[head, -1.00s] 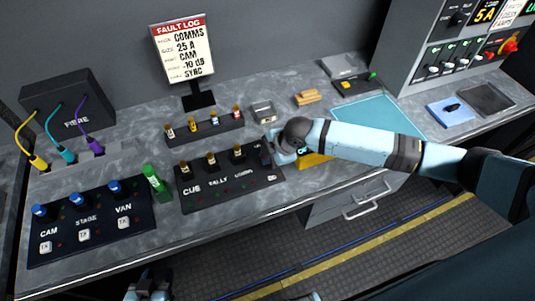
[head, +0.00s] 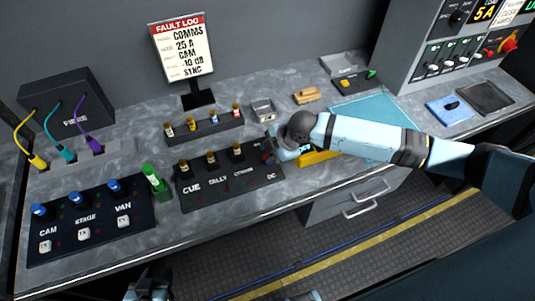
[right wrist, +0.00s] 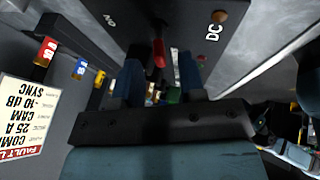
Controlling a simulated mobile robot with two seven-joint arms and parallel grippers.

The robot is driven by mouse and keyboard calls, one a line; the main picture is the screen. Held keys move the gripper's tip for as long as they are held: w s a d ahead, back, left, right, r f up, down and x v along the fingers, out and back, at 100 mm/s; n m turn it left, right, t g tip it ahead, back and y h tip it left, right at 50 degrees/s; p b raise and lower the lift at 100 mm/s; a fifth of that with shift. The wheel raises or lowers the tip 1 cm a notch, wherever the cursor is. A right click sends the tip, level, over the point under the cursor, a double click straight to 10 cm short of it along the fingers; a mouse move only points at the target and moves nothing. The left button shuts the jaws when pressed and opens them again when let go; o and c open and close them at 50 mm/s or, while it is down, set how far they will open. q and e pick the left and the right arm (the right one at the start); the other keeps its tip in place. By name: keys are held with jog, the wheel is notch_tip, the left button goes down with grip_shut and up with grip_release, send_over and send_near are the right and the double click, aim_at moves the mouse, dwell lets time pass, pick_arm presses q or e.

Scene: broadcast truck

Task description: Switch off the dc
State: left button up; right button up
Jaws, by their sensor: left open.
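The dark control panel (head: 228,190) lies on the counter, with CUE, TALLY, a third label and DC along its front. The DC label (head: 271,176) is at its right end; it also shows in the right wrist view (right wrist: 213,33). A small red lever (right wrist: 159,53) stands near it, seen beyond and between my right fingers. My right gripper (right wrist: 160,78) is open at the panel's right end. In the head view the right gripper (head: 277,148) partly hides that end. I cannot tell whether it touches the lever. My left gripper (head: 150,291) is open, low at the bottom edge.
A rack of small coloured-top plugs (head: 204,128) stands behind the panel. A green bottle-like item (head: 154,180) and the CAM/STAGE/VAN panel (head: 92,222) lie to the left. A yellow item (head: 318,157) is beside my right gripper. The fault log sign (head: 181,47) stands behind.

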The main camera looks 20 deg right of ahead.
jog(key=v, duration=1.2)
jog(key=shift+b, duration=0.4)
jog(key=shift+a, duration=0.1)
